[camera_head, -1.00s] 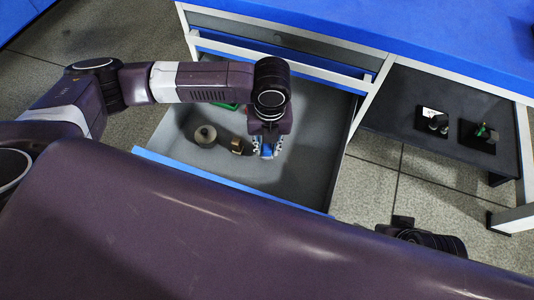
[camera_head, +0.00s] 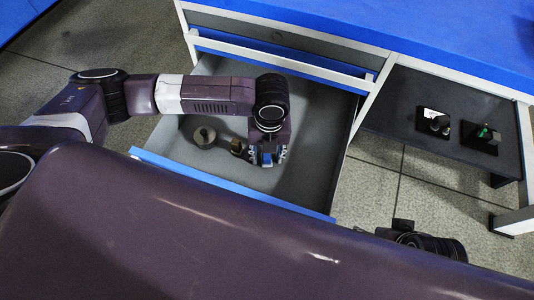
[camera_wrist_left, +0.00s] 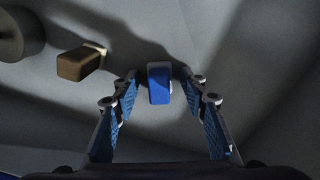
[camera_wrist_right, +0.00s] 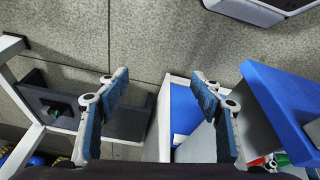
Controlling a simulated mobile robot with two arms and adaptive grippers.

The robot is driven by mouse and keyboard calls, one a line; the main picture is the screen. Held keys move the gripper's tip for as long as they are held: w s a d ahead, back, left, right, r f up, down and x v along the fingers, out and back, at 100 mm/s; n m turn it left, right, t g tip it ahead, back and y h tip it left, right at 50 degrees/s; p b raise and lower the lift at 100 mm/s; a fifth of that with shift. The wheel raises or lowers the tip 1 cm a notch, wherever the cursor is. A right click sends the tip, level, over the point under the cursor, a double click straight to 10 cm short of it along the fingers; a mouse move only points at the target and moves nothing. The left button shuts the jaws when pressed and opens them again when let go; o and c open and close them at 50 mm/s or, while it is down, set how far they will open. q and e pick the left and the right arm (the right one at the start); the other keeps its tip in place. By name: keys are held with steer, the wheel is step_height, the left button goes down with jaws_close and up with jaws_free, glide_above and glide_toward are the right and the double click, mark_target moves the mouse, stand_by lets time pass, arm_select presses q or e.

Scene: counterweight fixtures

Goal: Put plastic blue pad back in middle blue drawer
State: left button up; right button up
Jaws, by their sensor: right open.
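The blue pad (camera_wrist_left: 159,84) is a small block with a pale end. It lies on the grey floor of the open blue-fronted drawer (camera_head: 230,184). My left gripper (camera_head: 267,159) reaches down into this drawer and is open. In the left wrist view the pad shows in the gap between its fingertips, with space on both sides. In the head view the pad is mostly hidden by the gripper. My right gripper (camera_wrist_right: 160,77) is open and empty, outside the drawer to the right, above the tiled floor.
A dark shelf (camera_head: 400,113) on the right holds small black pieces. The drawer's right part is clear.

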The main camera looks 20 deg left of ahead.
arm_select(q)
steer(key=shift+r, duration=0.1)
step_height(320, 180, up, 7)
steer(key=shift+d+r+p, duration=0.1)
steer(key=shift+r+p, duration=0.1)
steer(key=shift+p, duration=1)
step_height(320, 180, up, 3)
steer(key=shift+w+r+p, duration=0.1)
steer(key=shift+r+p, duration=0.1)
steer(key=shift+p, duration=0.25)
steer(key=shift+r, duration=0.7)
arm_select(e)
steer(key=shift+x, duration=2.35)
steer(key=shift+a, duration=0.1)
